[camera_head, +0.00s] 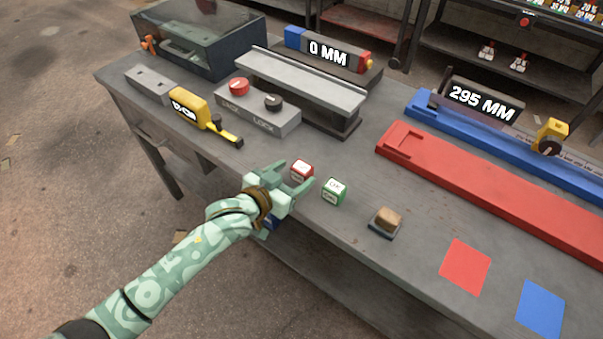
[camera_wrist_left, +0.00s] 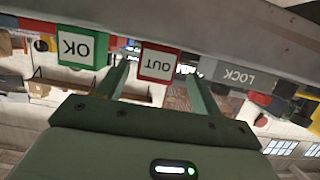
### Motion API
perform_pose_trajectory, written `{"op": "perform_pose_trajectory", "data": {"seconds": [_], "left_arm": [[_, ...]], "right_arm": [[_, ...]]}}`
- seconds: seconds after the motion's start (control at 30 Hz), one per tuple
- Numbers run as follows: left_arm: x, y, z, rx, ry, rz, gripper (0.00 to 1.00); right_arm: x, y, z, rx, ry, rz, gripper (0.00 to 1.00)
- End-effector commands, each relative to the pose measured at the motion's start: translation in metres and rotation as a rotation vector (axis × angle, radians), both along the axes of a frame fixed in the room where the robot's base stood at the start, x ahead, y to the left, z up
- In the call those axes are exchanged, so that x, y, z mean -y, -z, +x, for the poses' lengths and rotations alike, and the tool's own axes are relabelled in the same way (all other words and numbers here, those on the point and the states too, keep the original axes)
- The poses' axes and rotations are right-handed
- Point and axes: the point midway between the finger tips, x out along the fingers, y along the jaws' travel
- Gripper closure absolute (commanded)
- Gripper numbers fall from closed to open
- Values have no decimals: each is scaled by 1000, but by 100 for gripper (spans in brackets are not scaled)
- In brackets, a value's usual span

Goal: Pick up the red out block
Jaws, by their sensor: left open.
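The red out block (camera_head: 301,170) is a small red cube with a white label, standing on the grey bench near its front edge. In the left wrist view it appears upside down as a red block marked OUT (camera_wrist_left: 158,62). My left gripper (camera_head: 303,178) is open at the block, with its fingers on either side. In the left wrist view the block shows between the two fingertips (camera_wrist_left: 158,75). I cannot tell whether either finger touches it. My right gripper is not in view.
A green OK block (camera_head: 334,190) stands just right of the red one. A brown piece on a dark pad (camera_head: 386,221) lies further right. A grey lock box (camera_head: 258,116), yellow tape measure (camera_head: 190,107) and red rail (camera_head: 480,185) stand behind. Red (camera_head: 465,266) and blue (camera_head: 541,308) squares lie front right.

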Motion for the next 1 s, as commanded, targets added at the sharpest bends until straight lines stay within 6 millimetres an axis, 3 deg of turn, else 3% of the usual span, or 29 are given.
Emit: {"op": "perform_pose_trajectory", "data": {"seconds": [0.33, 0.6, 0.63, 0.8, 1.0], "left_arm": [[31, 14, 35, -2, 0, 1, 34], [34, 12, 39, 0, 1, 2, 34], [34, 12, 39, 1, 0, 1, 36], [34, 12, 39, 1, 0, 1, 83], [34, 12, 39, 1, 0, 1, 83]], "right_arm": [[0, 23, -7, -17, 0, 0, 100], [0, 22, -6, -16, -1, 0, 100], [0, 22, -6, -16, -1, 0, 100], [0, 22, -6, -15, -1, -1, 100], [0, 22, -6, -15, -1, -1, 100]]}}
